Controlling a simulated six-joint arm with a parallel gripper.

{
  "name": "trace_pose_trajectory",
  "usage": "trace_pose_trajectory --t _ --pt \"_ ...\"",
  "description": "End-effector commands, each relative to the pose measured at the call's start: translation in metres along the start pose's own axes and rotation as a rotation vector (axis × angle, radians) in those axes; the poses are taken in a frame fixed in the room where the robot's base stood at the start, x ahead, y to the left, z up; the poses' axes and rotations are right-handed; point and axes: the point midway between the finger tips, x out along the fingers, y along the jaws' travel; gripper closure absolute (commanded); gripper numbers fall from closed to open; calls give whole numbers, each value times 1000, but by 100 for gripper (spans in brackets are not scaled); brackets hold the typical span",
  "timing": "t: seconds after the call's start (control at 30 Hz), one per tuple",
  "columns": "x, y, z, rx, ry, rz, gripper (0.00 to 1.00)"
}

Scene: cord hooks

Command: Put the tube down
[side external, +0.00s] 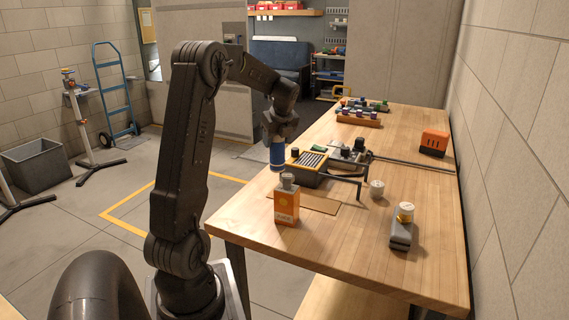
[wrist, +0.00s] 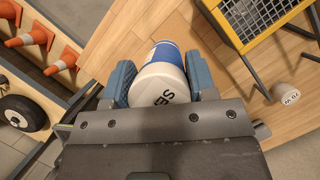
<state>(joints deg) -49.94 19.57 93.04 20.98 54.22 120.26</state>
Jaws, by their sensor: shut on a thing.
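The tube (wrist: 160,82) is a cylinder with a white end carrying dark letters and a blue body. In the wrist view it lies between the two blue-grey fingers of my gripper (wrist: 162,76), which are shut on it. In the side external view my gripper (side external: 278,138) points down, with the blue tube (side external: 277,154) below it. The tube appears roughly upright, near the left edge of the wooden table (side external: 340,238). It hangs above and behind an orange bottle. I cannot tell the exact gap between its lower end and the table.
The orange bottle (side external: 287,207) stands near the table's left edge. A yellow-framed rack (side external: 308,168) with a dark bracket is just right of the tube. A small white cup (side external: 376,188) and a grey block with a yellow-and-white top (side external: 402,228) stand farther right. The front tabletop is mostly clear.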

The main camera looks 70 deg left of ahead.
Motion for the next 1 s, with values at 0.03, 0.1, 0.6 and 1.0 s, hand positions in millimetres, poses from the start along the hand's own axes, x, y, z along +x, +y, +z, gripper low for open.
trace_pose_trajectory --t 0.03,0.1,0.6,1.0 --pt "-3 0 2 -1 -2 -2 78" --pt "-9 -1 4 -1 -4 -4 78" --pt "-69 -22 -32 38 5 -19 78" --pt "-124 -39 -168 127 5 -54 78"
